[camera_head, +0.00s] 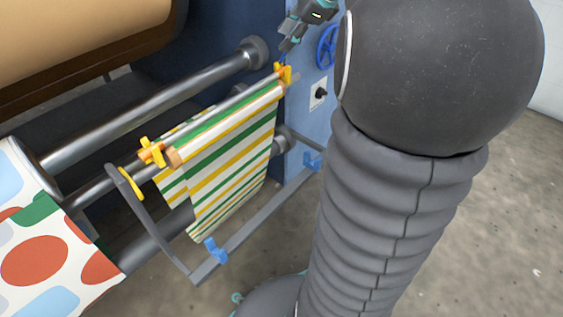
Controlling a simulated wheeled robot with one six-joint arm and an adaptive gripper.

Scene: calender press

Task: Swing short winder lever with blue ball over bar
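My gripper (289,44) hangs fingers-down at the top centre, just above the far end of the striped roll's bar. It is small and dark here, and I cannot tell whether its fingers are open or shut. A small patch of blue shows right below the fingertips; I cannot make out whether it is the lever's blue ball. The short lever itself is not clearly visible. The bar (230,103) carries a striped cloth (233,150). A yellow piece (283,74) sits at its far end and another yellow piece (151,152) at its near end.
A blue handwheel (327,46) and a black knob (321,93) are on the blue side frame. A grey cradle frame (260,228) with blue hooks (215,250) is below the cloth. Steel rollers (150,108) run behind it. My arm covers the right centre.

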